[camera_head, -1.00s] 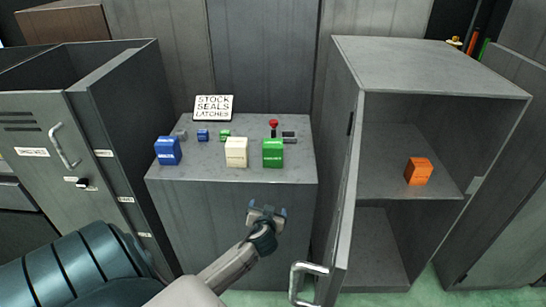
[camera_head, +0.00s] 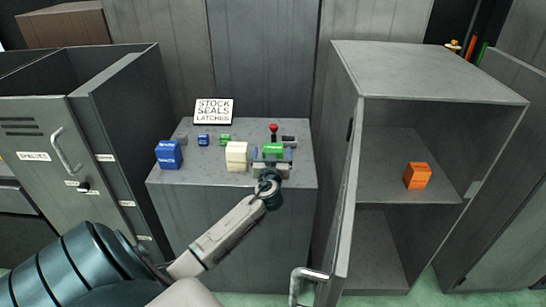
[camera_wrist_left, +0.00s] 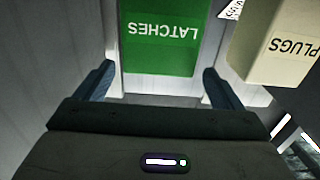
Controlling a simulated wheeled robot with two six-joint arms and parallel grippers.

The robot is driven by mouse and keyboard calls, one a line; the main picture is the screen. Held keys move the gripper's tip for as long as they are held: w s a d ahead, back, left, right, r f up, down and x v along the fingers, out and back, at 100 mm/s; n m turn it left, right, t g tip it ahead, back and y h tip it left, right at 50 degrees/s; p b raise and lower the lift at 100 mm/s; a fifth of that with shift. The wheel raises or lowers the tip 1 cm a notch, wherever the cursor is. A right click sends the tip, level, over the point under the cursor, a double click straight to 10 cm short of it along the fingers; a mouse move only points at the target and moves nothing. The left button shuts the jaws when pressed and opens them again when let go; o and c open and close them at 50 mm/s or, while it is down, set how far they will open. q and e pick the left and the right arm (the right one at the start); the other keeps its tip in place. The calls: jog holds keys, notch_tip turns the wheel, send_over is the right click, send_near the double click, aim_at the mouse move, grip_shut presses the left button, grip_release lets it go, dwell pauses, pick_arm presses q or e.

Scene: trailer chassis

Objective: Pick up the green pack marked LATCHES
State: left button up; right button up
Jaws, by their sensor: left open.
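The green pack marked LATCHES (camera_head: 273,149) stands on the grey cabinet top, at the right of the row of packs. In the left wrist view the green pack (camera_wrist_left: 160,45) shows its label upside down, between and just beyond the fingertips. My left gripper (camera_head: 271,160) is open at the front of the pack, with a finger at each side of it, and hides its lower part in the head view. In the left wrist view the gripper (camera_wrist_left: 157,85) has clear gaps between its fingers and the pack. My right gripper is not in view.
A cream pack marked PLUGS (camera_head: 236,156) stands close to the left of the green pack. A blue pack (camera_head: 168,154) is further left. Small blocks, a red-knobbed item (camera_head: 273,128) and a sign (camera_head: 213,111) are behind. An open cabinet door (camera_head: 343,200) stands at the right.

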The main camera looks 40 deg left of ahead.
aim_at(273, 147)
pick_arm(q)
jog(key=shift+f+p+x, duration=0.15)
jog(key=shift+p+x, duration=0.05)
jog(key=shift+x, duration=0.75)
jog(key=shift+f+p+x, duration=0.15)
jog(key=shift+p+x, duration=0.05)
jog(key=shift+x, duration=0.8)
jog(key=shift+d, duration=0.1)
jog(key=shift+c, duration=0.4)
jog(key=c, duration=1.1)
jog(key=shift+c, duration=0.2)
jog(key=shift+r, duration=0.15)
